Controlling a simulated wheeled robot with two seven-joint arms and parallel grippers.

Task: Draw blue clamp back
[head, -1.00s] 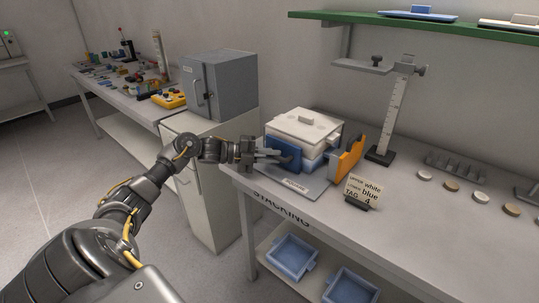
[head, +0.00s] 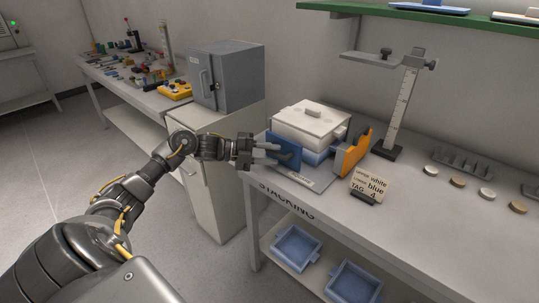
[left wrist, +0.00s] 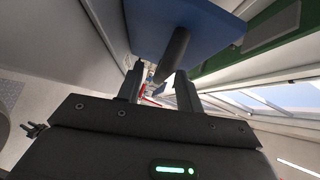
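The blue clamp (head: 290,148) is an upright blue plate at the left side of a white tray (head: 310,123) stacked on a blue tray (head: 318,157). The orange clamp (head: 352,154) stands at the right side of the stack. My left gripper (head: 272,152) is at the left of the blue clamp, fingers pointing at it and spread apart. In the left wrist view the blue clamp (left wrist: 200,28) fills the top, and its dark handle (left wrist: 174,55) sticks out between the tips of my open fingers. I cannot tell if they touch it. My right gripper is not in view.
A tag card (head: 370,186) reading upper white, lower blue stands in front of the stack. A measuring post (head: 404,105) stands behind it at right. A grey box (head: 228,75) sits on the cabinet at left. Blue bins (head: 297,247) lie on the lower shelf.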

